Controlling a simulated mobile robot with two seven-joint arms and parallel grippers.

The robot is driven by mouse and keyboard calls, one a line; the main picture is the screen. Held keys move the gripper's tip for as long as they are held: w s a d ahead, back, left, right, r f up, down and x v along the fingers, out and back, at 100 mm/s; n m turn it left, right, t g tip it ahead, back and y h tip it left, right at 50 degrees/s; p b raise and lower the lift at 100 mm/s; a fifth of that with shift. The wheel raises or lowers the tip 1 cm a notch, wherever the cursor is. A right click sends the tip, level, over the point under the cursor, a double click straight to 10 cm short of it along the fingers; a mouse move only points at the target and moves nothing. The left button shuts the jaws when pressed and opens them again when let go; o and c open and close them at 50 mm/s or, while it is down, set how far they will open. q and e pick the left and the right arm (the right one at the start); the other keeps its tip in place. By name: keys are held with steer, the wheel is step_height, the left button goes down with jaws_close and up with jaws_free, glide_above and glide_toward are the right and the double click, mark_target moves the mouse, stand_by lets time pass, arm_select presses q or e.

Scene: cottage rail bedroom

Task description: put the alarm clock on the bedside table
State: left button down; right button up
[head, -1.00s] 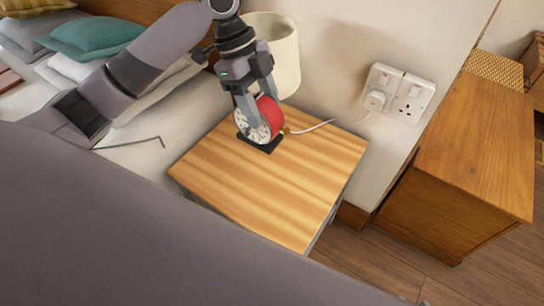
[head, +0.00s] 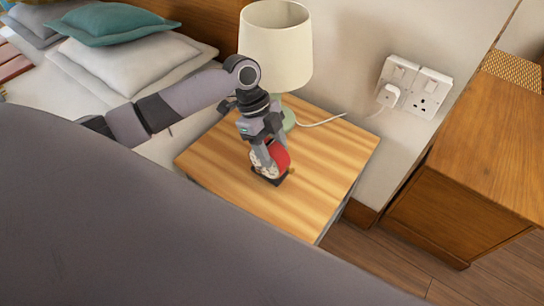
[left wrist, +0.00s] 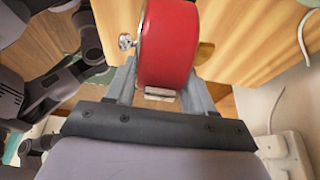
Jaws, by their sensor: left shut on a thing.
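The red alarm clock (head: 281,156) with a pale dial and a dark base is over the wooden top of the bedside table (head: 325,175). It appears upright and low at the table top; I cannot tell whether its base touches the wood. My left gripper (head: 268,150) points down from above and is shut on the clock. In the left wrist view the red round body of the clock (left wrist: 168,45) sits between the fingers, with a small metal knob at its side. My right gripper is not in view.
A lamp with a cream shade (head: 275,45) and green base stands at the back of the table, close behind my left arm. Its white cord runs to a wall socket (head: 412,88). A wooden cabinet (head: 470,170) stands right. The table's front and right are clear.

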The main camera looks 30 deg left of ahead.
arm_select(q)
step_height(320, 180, down, 3)
steer(key=shift+r, duration=0.1)
steer(key=shift+f, duration=0.2)
steer(key=shift+f, duration=0.2)
steer(key=shift+c, duration=2)
jaws_free()
steer(key=p+v, duration=0.1)
steer(key=v, duration=1.1)
steer(key=shift+r, duration=0.15)
steer(key=shift+s, duration=0.1)
